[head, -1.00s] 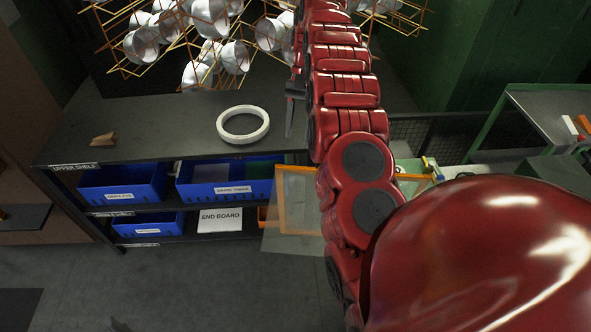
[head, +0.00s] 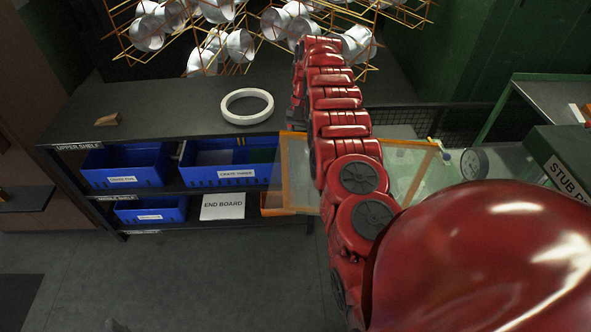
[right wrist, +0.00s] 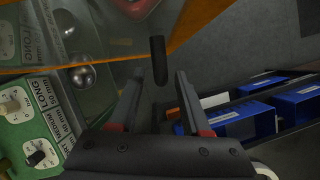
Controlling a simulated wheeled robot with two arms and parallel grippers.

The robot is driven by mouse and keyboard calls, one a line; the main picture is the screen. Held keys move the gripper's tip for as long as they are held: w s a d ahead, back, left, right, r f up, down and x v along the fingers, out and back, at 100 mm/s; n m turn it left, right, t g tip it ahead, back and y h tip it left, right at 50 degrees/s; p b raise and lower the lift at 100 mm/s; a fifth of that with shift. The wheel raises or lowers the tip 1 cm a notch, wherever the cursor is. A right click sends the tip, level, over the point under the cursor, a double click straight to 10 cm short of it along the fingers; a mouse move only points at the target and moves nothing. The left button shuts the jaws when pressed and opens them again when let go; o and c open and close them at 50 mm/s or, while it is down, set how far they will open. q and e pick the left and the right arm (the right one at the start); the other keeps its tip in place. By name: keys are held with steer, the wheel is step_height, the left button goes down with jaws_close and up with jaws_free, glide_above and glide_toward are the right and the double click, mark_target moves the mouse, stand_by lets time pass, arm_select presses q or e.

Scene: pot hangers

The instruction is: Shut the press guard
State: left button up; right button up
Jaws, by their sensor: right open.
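The press guard (head: 301,178) shows in the head view as a clear panel with an orange frame, partly hidden behind my right arm. In the right wrist view its orange edge (right wrist: 203,22) runs across the top, with clear panel to the left. A dark bar like a handle (right wrist: 159,62) stands out near that edge. My right gripper (right wrist: 161,75) is open, its two fingers on either side of the bar's near end; I cannot tell whether they touch it. In the head view the gripper (head: 298,108) is mostly hidden by the arm. My left gripper is out of view.
A dark shelf unit (head: 180,108) with a white ring (head: 247,106) and blue crates (head: 125,166) stands at left. Wire racks with metal cups (head: 240,45) hang above. A green control panel with knobs (right wrist: 28,125) is left in the wrist view. Open floor lies in front.

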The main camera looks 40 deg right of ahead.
steer(key=shift+x, duration=0.75)
steer(key=shift+s+f, duration=0.1)
steer(key=shift+f, duration=0.5)
jaws_close()
stand_by(0.3)
